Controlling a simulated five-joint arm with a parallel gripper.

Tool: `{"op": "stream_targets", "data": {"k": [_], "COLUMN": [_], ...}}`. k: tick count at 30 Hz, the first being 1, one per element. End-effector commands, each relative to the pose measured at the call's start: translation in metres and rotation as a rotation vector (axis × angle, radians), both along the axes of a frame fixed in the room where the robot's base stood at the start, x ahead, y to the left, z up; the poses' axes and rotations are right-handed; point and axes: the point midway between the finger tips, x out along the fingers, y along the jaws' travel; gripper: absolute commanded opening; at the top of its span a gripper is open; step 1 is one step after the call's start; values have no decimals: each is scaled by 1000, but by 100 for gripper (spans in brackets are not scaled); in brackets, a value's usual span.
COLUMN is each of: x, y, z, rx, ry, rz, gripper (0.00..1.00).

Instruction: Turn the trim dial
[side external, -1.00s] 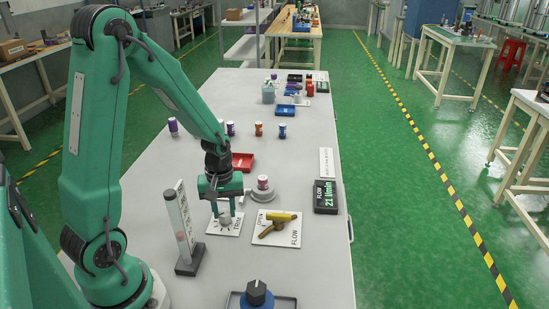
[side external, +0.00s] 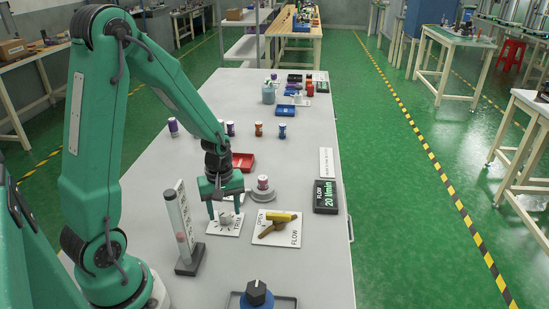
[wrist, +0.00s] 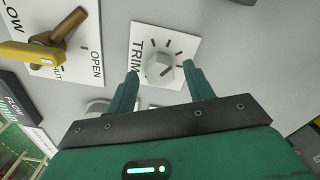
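The trim dial (side external: 225,218) is a pale knob on a white plate marked TRIM, ringed by dark tick marks. It also shows in the wrist view (wrist: 160,68), turned at a slant on its plate. My gripper (side external: 224,212) is over the plate, pointing down. In the wrist view, its two green fingers (wrist: 161,76) are spread, one on each side of the knob, with visible gaps. The fingers look clear of the knob; their exact height is hard to tell. The flow display (side external: 326,197) reads 20 l/min.
Right of the dial is the FLOW plate with a yellow-handled valve (side external: 279,216). A gauge column (side external: 184,230) stands close on the left. A small jar (side external: 263,182) on a round grey base and a red tray (side external: 242,160) are behind. A black knob (side external: 256,292) is in front.

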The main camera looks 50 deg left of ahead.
Motion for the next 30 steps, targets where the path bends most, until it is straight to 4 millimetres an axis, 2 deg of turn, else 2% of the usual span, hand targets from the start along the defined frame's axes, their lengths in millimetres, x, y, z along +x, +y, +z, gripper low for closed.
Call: {"op": "stream_targets", "data": {"k": [8, 14, 20, 30], "x": [0, 0, 0, 1], "y": [0, 0, 0, 0], "z": [0, 7, 23, 62], "rx": [0, 1, 1, 1], "ry": [0, -1, -3, -3], "rz": [-1, -1, -1, 0], "gripper": [52, 52, 52, 52]}}
